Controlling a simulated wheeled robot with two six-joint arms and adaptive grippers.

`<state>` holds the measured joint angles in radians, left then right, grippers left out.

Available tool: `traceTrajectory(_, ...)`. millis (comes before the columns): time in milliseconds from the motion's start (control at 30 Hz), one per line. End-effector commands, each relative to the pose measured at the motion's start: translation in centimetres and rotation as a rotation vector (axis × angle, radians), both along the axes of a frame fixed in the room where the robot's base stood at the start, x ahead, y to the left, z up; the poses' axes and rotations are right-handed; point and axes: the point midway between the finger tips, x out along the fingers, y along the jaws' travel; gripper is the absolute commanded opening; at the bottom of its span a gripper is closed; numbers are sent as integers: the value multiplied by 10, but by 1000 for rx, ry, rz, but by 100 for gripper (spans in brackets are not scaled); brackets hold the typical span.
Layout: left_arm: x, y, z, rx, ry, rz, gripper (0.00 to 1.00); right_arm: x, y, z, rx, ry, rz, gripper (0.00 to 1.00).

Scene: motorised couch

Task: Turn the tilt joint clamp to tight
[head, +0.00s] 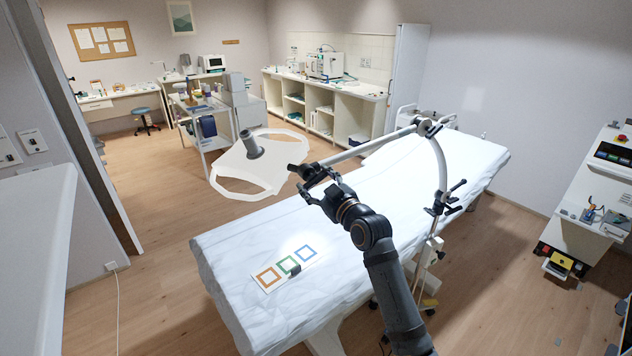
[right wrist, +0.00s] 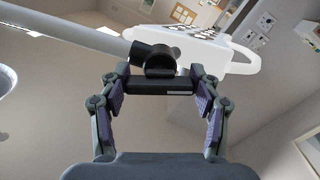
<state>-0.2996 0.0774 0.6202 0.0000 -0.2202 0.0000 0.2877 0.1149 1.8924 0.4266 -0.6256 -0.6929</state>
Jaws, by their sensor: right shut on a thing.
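My right gripper (head: 308,180) is at the free end of a pale jointed support arm (head: 370,145) over the couch (head: 390,200). In the right wrist view my right gripper (right wrist: 160,92) has both fingers closed on a dark bar, apparently the tilt joint clamp lever (right wrist: 150,86). The bar sits just below the dark tilt joint (right wrist: 155,58) at the end of the pale tube (right wrist: 65,30). A white panel with loop handles (right wrist: 205,52) lies beyond the joint; in the head view it is the pale panel (head: 235,172). My left gripper is not in view.
A card with orange, green and blue squares (head: 268,276) lies on the couch. The support arm is clamped at the couch's right side (head: 440,207). A trolley (head: 195,125) and counter (head: 330,110) stand behind; an equipment cart (head: 590,200) stands right.

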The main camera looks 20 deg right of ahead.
Motion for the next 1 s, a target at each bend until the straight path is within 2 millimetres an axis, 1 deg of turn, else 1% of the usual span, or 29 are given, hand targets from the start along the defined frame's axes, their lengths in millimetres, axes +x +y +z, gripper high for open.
traceTrajectory(233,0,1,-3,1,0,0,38,0,0,-3,-15,0,0,32)
traceTrajectory(433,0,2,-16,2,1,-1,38,0,-1,-5,-89,-18,-1,32)
traceTrajectory(700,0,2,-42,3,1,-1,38,0,-1,-6,-295,-62,-1,32)
traceTrajectory(1000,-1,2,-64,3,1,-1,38,1,-2,-4,-538,-114,-1,32)
